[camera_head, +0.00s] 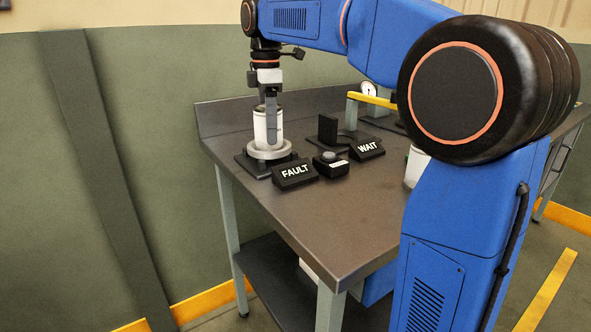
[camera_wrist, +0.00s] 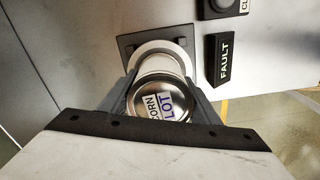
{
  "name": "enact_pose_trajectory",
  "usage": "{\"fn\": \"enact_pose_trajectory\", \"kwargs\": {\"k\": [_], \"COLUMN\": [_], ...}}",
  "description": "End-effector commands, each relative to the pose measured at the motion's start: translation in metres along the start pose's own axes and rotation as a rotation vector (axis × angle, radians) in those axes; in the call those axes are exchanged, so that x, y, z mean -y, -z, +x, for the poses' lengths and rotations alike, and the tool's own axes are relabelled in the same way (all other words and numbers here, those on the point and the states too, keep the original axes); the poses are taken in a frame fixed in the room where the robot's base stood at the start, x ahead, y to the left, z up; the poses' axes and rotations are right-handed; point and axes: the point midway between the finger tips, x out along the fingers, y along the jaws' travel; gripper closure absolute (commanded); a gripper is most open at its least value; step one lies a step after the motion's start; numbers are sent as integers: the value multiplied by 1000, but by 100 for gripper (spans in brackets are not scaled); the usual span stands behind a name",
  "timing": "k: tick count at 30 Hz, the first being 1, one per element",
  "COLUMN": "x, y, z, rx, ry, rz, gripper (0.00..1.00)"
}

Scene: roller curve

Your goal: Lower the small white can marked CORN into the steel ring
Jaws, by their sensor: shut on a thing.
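The small white can (camera_head: 260,127) stands upright at the steel ring (camera_head: 270,152) on the table's far left corner. In the wrist view the can's lid (camera_wrist: 160,100) shows the words CORN and LOT. My gripper (camera_head: 272,132) points down and is shut on the can, with one finger on each side. It also shows in the wrist view (camera_wrist: 160,98). In the wrist view the ring (camera_wrist: 153,50) appears behind the can on its dark square base (camera_wrist: 128,42). The can's bottom is hidden, so I cannot tell how deep it sits in the ring.
A FAULT sign (camera_head: 295,174) stands close to the right of the ring, with a black button box (camera_head: 330,164) and a WAIT sign (camera_head: 367,148) beyond it. A raised back edge (camera_head: 222,118) borders the table (camera_head: 330,215). The table's front is clear.

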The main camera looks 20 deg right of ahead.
Motion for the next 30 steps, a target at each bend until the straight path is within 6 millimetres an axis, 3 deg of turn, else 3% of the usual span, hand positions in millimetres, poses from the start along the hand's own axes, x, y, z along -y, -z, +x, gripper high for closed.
{"fn": "enact_pose_trajectory", "kwargs": {"k": [11, 30], "x": [0, 0], "y": [0, 0], "z": [0, -31], "rx": [0, 0], "ry": [2, 0], "rz": [0, 0], "gripper": [78, 78]}}
